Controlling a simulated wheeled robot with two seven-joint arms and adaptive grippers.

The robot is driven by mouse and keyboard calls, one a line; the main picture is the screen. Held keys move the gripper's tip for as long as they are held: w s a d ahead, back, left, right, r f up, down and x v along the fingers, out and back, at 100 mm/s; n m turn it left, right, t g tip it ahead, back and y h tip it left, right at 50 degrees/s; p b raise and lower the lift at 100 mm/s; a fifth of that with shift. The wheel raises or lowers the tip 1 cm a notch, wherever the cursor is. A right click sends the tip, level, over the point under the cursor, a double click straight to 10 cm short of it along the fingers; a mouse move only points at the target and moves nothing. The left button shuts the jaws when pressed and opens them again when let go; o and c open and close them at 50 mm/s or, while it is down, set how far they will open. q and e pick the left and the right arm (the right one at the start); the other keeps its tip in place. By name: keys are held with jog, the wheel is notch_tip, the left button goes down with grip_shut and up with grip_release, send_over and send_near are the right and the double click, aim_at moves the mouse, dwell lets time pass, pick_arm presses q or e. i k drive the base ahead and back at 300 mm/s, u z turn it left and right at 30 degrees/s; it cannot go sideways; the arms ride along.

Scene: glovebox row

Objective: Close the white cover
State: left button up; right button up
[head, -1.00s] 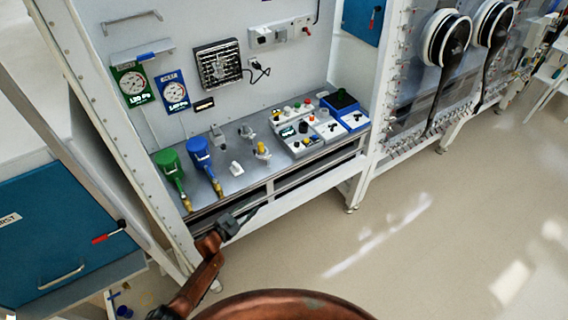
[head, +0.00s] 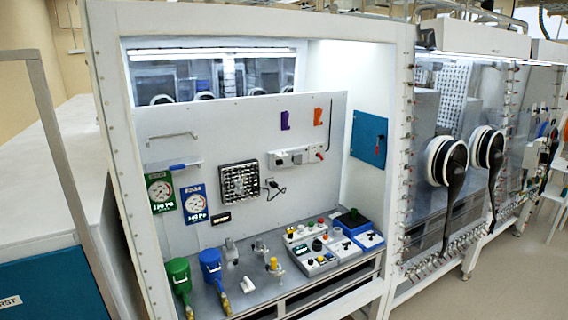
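I cannot tell for certain which part is the white cover. A white socket strip (head: 298,155) with a red part at its right end is on the light grey back panel of the open bay. A small white piece (head: 247,284) stands on the grey worktop (head: 223,296) below it. Neither of my grippers is in view.
Green (head: 179,275) and blue (head: 211,264) valves stand at the worktop's left. Control boxes (head: 316,257) stand at its right. A blue panel (head: 369,138) is on the right wall. A white frame post (head: 119,190) borders the bay's left side. Glove ports (head: 446,160) lie further right.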

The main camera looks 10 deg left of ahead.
aim_at(282, 154)
jog(key=u, duration=0.05)
jog(key=k, duration=0.75)
jog(key=z, duration=0.85)
jog(key=i, duration=1.6)
jog(key=u, duration=0.8)
jog(key=i, duration=0.65)
jog(key=u, duration=0.55)
